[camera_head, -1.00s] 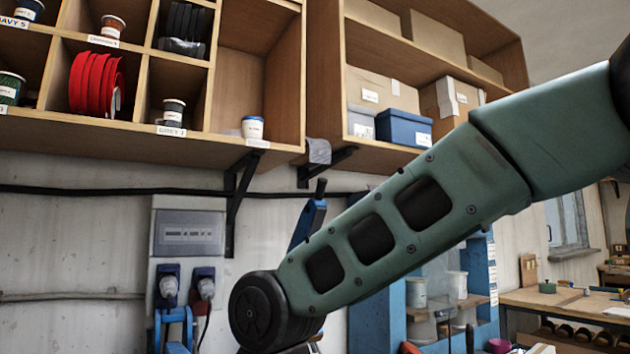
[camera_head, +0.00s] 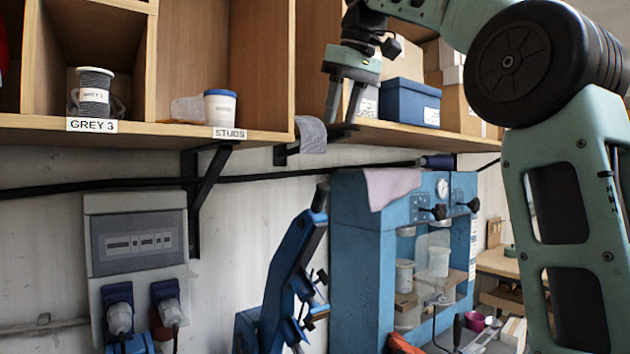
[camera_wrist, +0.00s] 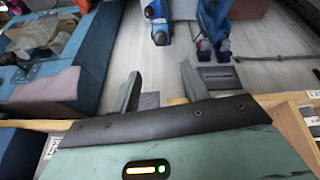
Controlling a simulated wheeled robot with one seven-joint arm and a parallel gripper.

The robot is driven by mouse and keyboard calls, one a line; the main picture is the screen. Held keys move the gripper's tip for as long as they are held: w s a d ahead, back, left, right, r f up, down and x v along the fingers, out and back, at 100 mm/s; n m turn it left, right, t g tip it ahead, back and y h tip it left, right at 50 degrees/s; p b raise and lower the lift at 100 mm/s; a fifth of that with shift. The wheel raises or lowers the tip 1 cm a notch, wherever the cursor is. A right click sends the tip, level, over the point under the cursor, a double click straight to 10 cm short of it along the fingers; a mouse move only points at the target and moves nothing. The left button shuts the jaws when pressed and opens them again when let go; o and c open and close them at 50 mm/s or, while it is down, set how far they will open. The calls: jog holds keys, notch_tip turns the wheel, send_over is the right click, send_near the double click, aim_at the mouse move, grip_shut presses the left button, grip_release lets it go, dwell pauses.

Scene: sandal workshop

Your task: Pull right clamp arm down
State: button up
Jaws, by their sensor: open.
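My gripper (camera_head: 343,108) is up at the shelf edge, pointing down, open and empty. Its two parted fingers also show in the wrist view (camera_wrist: 160,75). Below it and to the left in the head view, a slanted blue lever arm (camera_head: 292,268) with a black grip on top rises in front of the wall; its lower end is cut off. To its right stands a blue machine (camera_head: 352,265) with two black knobs or handles on its front, the left one (camera_head: 432,212) and the right one (camera_head: 467,206). No label tells which part is the right clamp arm. My gripper touches none of these.
A wooden shelf (camera_head: 240,133) runs just behind my gripper, with a blue box (camera_head: 409,103) and a grey cloth (camera_head: 312,134) at its edge. A pink cloth (camera_head: 390,186) lies over the machine's top. A grey electrical box (camera_head: 138,240) hangs at the left.

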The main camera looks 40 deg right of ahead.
aim_at(323, 185)
jog(key=x, duration=1.7)
jog(key=shift+f+p, duration=0.15)
jog(key=shift+p, duration=0.15)
grip_shut()
